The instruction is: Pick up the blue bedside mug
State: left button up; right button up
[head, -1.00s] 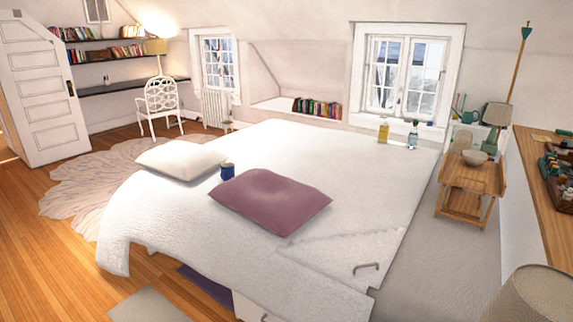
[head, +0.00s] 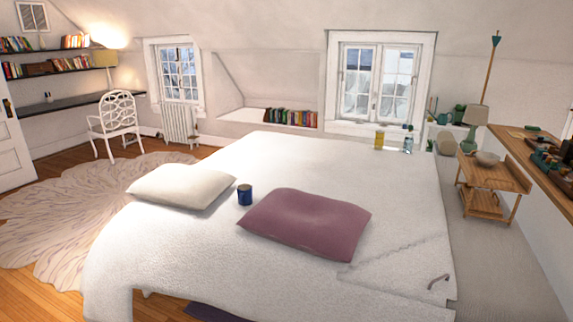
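A small dark blue mug (head: 244,195) stands upright on the white bed (head: 300,163). It sits between a white pillow (head: 181,186) on its left and a mauve pillow (head: 305,222) on its right. The mug appears apart from the white pillow and very close to the mauve one. Neither of my grippers shows in the head view.
A white chair (head: 114,125) and a pale rug (head: 60,215) are left of the bed. A wooden side table (head: 495,178) stands at the right. A yellow bottle (head: 379,140) and a clear one (head: 408,145) are near the bed's far edge. Wood floor shows at lower left.

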aim_at(244, 197)
jog(key=i+j+u, duration=0.15)
jog(key=i+j, duration=0.7)
jog(key=j, duration=0.25)
jog(key=i+j+u, duration=0.15)
jog(key=i+j, duration=0.9)
jog(key=i, duration=0.35)
jog(key=i+j, duration=0.1)
jog(key=i, duration=0.35)
jog(key=i+j, duration=0.15)
jog(key=i, duration=0.3)
jog(key=k+u, duration=0.05)
